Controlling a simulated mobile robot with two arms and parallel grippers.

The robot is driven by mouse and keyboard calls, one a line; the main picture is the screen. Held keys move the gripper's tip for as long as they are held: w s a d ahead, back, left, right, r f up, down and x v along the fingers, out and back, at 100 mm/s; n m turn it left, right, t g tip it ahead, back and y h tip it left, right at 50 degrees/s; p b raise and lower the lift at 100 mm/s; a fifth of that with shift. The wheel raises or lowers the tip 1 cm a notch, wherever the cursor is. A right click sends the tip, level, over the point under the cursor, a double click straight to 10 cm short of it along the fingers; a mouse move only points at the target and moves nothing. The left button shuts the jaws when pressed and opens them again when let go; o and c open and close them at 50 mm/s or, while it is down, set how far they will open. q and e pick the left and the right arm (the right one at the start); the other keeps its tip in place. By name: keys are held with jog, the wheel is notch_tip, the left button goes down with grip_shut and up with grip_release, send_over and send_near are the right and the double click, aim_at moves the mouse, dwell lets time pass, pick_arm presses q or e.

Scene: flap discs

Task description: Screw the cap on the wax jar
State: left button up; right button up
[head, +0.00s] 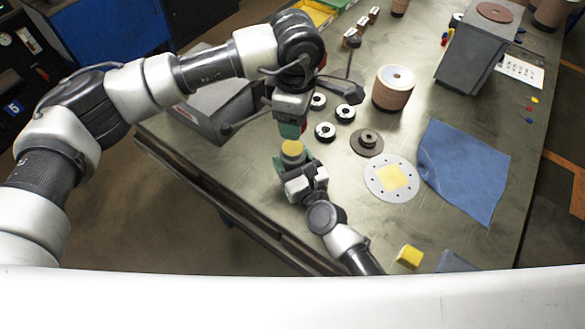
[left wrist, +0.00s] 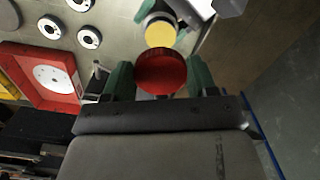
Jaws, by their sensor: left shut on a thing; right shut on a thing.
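The red cap (left wrist: 160,72) is held between the green fingers of my left gripper (left wrist: 160,80), which is shut on it. In the head view my left gripper (head: 291,128) points down above the jar, and the cap is mostly hidden there. The wax jar (head: 292,149), with a yellow top, is held by my right gripper (head: 296,162), which is shut on it. In the left wrist view the jar (left wrist: 160,32) lies beyond the cap, its yellow top bare. Cap and jar look apart, with the cap above the jar; the exact gap is hard to tell.
Several dark rings with light centres (head: 325,131) lie right of the grippers. A brown disc (head: 367,141), a tall brown roll (head: 393,88), a pale round plate (head: 378,187) and a blue cloth (head: 463,170) lie farther right. A grey box (head: 222,112) stands left, near the table edge.

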aim_at(295, 148)
jog(key=shift+c, duration=0.9)
pick_arm(q)
jog(key=shift+f, duration=2.5)
jog(key=shift+f, duration=0.9)
jog(key=shift+f, duration=0.5)
